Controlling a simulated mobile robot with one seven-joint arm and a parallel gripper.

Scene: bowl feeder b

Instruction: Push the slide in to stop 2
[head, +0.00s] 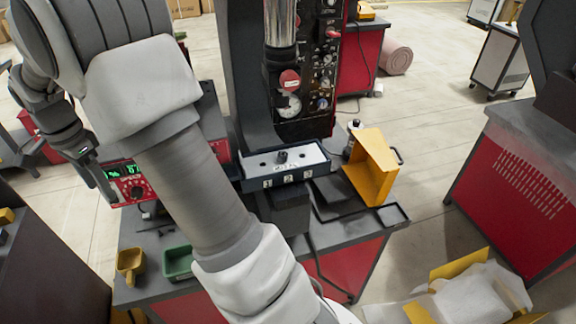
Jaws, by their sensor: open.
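The slide unit (248,182) is a dark blue housing on the bench, with a light grey top plate (311,156) and a dark knob (282,157). White tags 1, 2 and 3 run left to right along its front edge. The knob stands near the middle of the plate; I cannot tell which stop it is at. A black block (290,214) sits just below the tags. My gripper (64,174) is at the far left, well away from the unit, with its fingers apart and empty. My arm crosses the view left of the unit.
A red device (130,188) with a green display, a green tray (178,263) and a yellow scoop (130,262) lie left. A dark press column with a gauge panel (312,70) rises behind the unit.

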